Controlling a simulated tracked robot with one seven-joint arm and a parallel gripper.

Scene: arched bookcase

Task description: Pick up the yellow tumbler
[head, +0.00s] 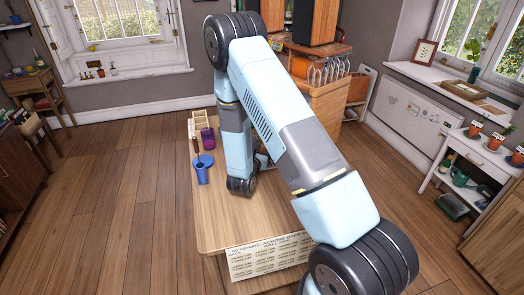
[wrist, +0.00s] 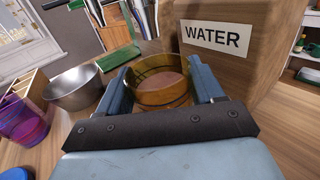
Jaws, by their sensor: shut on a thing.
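The yellow tumbler (wrist: 163,97), see-through and amber, stands between my two fingers in the wrist view, its open rim facing up. My gripper (wrist: 162,84) is shut on it, with one dark blue finger on each side. The tumbler's lower front is hidden behind the dark gripper bar. I cannot tell whether its base touches the table. In the head view my own arm covers the gripper and the tumbler.
A wooden box marked WATER (wrist: 222,40) stands close behind and right of the tumbler. A metal bowl (wrist: 75,88) is left, with a purple tumbler (wrist: 24,120) further left. A blue cup (head: 202,174) stands on the wooden table (head: 222,220).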

